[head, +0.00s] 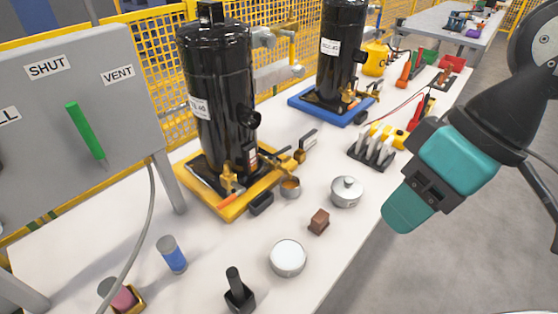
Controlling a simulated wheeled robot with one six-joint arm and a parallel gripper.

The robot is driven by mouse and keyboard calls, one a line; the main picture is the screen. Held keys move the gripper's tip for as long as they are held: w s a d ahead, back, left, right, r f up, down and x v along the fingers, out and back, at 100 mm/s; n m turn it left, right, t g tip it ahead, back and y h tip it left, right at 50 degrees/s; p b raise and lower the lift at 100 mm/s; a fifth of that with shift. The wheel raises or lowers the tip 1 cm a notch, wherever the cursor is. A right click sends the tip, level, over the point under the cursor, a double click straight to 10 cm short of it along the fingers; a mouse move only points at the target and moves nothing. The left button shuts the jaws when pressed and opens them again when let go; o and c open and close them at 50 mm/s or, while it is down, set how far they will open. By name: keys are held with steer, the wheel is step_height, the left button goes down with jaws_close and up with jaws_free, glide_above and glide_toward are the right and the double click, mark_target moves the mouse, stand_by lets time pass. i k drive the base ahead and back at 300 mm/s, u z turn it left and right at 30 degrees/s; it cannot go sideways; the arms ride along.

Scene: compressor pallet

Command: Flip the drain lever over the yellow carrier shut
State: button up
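The yellow carrier (226,212) sits on the white bench and bears a tall black compressor (217,90). A small brass valve (231,181) is at its front, with an orange lever (229,201) lying low and slanted beside it. A second brass valve (291,161) is at the carrier's right, with a grey-ended lever (308,138) angled up to the right. I cannot tell for certain which is the drain lever, or whether either valve is shut. My gripper (398,216) is at the right, apart from the carrier and pointing down-left. Its fingertips are not clear, and nothing shows held in it.
A grey panel (75,130) with SHUT and VENT labels and a green lever (86,130) stands at left. A lidded metal pot (346,191), brown block (319,222) and round tin (288,257) occupy the front bench. A blue carrier (322,113) stands behind.

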mark_target(284, 150)
steer(key=u, duration=0.3)
steer(key=i, duration=0.4)
steer(key=u, duration=0.6)
